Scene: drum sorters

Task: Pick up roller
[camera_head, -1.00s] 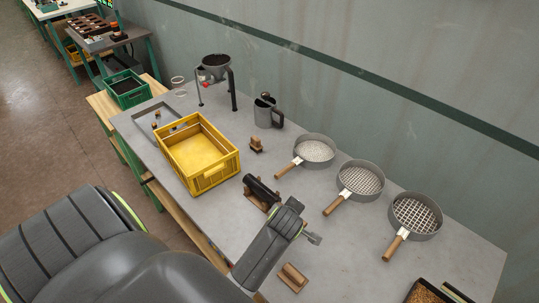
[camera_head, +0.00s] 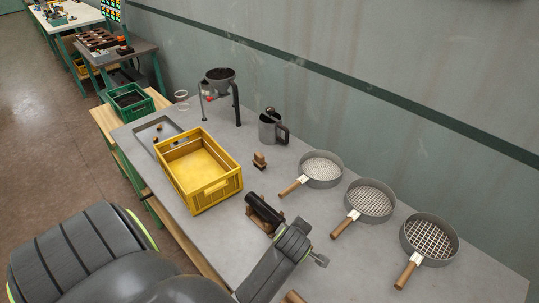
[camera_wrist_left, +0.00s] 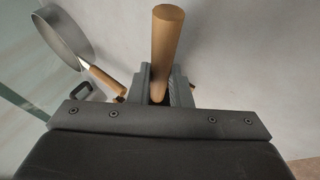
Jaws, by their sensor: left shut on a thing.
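The black roller (camera_head: 264,208) rests on a small wooden cradle (camera_head: 263,220) on the grey bench. Its near right end is hidden behind my left arm. In the wrist view my left gripper (camera_wrist_left: 167,92) is shut on a round wooden handle (camera_wrist_left: 168,45), which stands out between the jaws. It appears to be the roller's handle, but the join is hidden. In the head view the arm covers the jaws; only a grey metal end part (camera_head: 318,260) shows beyond it. My right gripper is not in view.
A yellow crate (camera_head: 215,200) stands left of the roller. Three handled sieves (camera_head: 320,170) line the right side; one sieve (camera_wrist_left: 67,35) shows in the wrist view. A metal jug (camera_head: 270,130), a small wooden stand (camera_head: 259,160) and a hopper (camera_head: 219,88) stand farther back.

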